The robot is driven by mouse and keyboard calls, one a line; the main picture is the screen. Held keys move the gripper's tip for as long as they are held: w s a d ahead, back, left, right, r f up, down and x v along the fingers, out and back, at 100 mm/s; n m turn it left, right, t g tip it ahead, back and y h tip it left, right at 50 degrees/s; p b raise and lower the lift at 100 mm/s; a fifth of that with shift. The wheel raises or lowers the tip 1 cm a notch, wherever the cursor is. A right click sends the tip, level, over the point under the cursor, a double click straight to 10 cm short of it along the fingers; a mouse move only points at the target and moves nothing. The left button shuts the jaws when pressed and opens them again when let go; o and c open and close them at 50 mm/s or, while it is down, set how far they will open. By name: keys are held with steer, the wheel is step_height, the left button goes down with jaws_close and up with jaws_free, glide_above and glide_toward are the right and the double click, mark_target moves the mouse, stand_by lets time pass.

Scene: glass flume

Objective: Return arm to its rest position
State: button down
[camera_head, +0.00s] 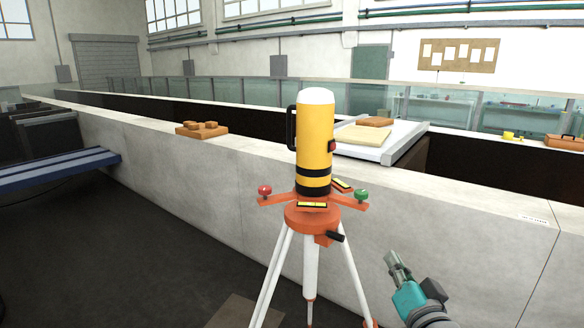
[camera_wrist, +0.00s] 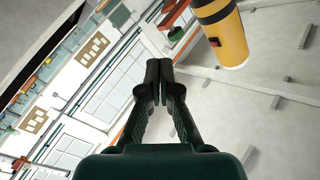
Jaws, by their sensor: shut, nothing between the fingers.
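My gripper (camera_head: 392,258) shows at the lower right in the head view, at the end of my teal wrist. It points up and to the left, right of the tripod and apart from it. In the wrist view my gripper (camera_wrist: 159,68) has its dark fingertips together with nothing between them. A yellow cylindrical instrument (camera_head: 314,145) with black bands and a white top stands upright on an orange-topped tripod (camera_head: 312,217). The instrument also shows at the top right of the wrist view (camera_wrist: 222,35).
A low concrete wall (camera_head: 205,172) runs behind the tripod. A blue bench (camera_head: 55,168) stands at the left. The dark floor (camera_head: 130,245) at lower left is mostly clear.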

steer(key=s+a+f+n+g+h, duration=0.1)
steer(key=s+f+n+g+h, duration=0.1)
steer(key=s+f, duration=2)
steer(key=s+a+f+n+g, duration=0.1)
steer(key=s+f+n+g, duration=0.1)
steer(key=s, duration=2.3)
steer(key=shift+s+f+n, duration=0.3)
steer(key=shift+f+n, duration=0.3)
steer(key=shift+n, duration=0.3)
